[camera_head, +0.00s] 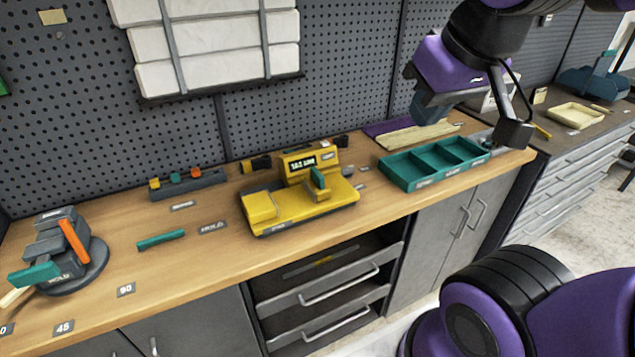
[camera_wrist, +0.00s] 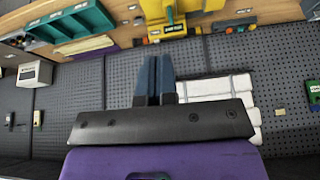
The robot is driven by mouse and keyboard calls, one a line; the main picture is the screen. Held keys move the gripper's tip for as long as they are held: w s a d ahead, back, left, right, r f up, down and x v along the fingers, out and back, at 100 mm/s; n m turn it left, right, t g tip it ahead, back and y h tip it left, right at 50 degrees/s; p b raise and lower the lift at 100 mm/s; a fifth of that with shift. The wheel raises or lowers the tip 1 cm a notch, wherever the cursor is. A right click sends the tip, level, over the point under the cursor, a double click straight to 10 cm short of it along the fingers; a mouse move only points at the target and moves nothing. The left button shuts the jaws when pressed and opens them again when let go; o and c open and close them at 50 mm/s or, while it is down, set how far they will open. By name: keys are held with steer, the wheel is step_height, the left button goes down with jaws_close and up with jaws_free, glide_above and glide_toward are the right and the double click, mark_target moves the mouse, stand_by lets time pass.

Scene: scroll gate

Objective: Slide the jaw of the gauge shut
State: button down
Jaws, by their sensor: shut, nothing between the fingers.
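The yellow gauge (camera_head: 300,199) stands on the wooden workbench, with a small display on its rear housing and a block at its left end. A teal handle (camera_head: 318,181) stands up on its right part, which looks like the sliding jaw. A clear gap shows between the left block and this part. In the wrist view the gauge (camera_wrist: 178,14) is partly cut off at the top edge. My gripper (camera_wrist: 154,62) is shut and empty, its two blue fingers together. In the head view it hangs above the back right of the bench, apart from the gauge.
A teal divided tray (camera_head: 436,163) sits right of the gauge. A teal bar (camera_head: 160,240) and a rack with coloured blocks (camera_head: 188,184) lie to its left. A round-based fixture (camera_head: 66,252) stands at far left. The pegboard wall (camera_head: 345,60) rises behind.

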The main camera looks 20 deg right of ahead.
stand_by(0.3)
steer(key=c, duration=1.3)
jaws_free()
steer(key=shift+w, duration=0.2)
steer(key=shift+o, duration=1.1)
steer(key=w+g, duration=0.1)
steer(key=w, duration=0.5)
steer(key=shift+w+f, duration=0.3)
steer(key=shift+w, duration=0.1)
steer(key=g, duration=0.4)
glide_above(317, 172)
step_height(317, 172, down, 19)
step_height(317, 172, down, 10)
steer(key=shift+f, duration=0.1)
